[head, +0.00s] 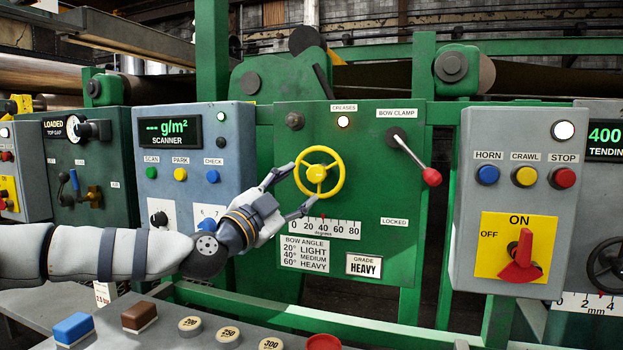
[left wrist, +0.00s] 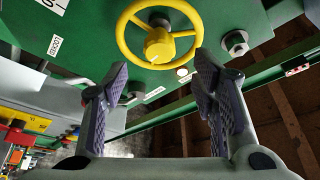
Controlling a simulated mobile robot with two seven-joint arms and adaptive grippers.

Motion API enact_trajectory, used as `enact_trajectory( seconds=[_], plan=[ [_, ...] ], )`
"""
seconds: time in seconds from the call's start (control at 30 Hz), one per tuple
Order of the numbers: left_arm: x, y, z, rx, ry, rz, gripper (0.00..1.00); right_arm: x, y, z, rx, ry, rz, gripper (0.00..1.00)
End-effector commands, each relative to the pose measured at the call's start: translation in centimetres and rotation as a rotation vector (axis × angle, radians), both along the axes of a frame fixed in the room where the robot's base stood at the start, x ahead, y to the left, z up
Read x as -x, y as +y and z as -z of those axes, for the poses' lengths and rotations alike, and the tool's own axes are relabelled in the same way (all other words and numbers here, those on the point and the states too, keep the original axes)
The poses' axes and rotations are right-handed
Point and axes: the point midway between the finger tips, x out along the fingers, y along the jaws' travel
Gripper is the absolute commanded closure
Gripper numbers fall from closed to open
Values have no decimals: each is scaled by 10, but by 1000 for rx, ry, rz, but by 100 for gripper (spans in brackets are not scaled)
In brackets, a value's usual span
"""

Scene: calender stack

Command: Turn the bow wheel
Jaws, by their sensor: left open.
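The yellow bow wheel (head: 319,172) is on the green panel (head: 385,240) in the middle of the head view. Below it is a degrees scale (head: 324,229) with a red pointer near 40. A card under it lists bow angles, and a grade card (head: 364,265) reads HEAVY. My left gripper (head: 290,190) is open, its fingers spread at the wheel's left side. In the left wrist view the wheel (left wrist: 159,33) shows ahead of the open fingers (left wrist: 160,90), with nothing between them. I cannot tell whether a finger touches the rim. My right gripper is not in view.
The bow clamp lever (head: 418,162) with a red knob is right of the wheel. A scanner box (head: 190,150) stands left and a grey switch box (head: 510,190) right. A console with blocks and round buttons (head: 228,334) lies in front. A green rail (head: 400,322) runs below the panel.

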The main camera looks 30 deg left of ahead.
Motion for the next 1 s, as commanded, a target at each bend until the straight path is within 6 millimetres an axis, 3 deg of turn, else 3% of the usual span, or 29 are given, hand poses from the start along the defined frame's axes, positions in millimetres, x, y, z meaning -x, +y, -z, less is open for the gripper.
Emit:
enact_trajectory(
  seconds=[0.1, 0.23, 0.57, 0.63, 0.8, 1.0],
  plan=[
    [-27, -2, -5, -2, 3, -1, 47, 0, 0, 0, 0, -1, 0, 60],
    [-46, -2, -12, 0, 2, -1, 47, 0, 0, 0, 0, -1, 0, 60],
    [-54, -3, -15, 3, 1, 0, 47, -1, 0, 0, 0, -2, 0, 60],
    [-54, -3, -15, 3, 1, 0, 56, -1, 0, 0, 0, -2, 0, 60],
    [-54, -3, -15, 3, 1, 0, 95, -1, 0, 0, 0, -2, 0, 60],
    [-54, -3, -14, 7, 0, 1, 95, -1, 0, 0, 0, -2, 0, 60]
  ],
)
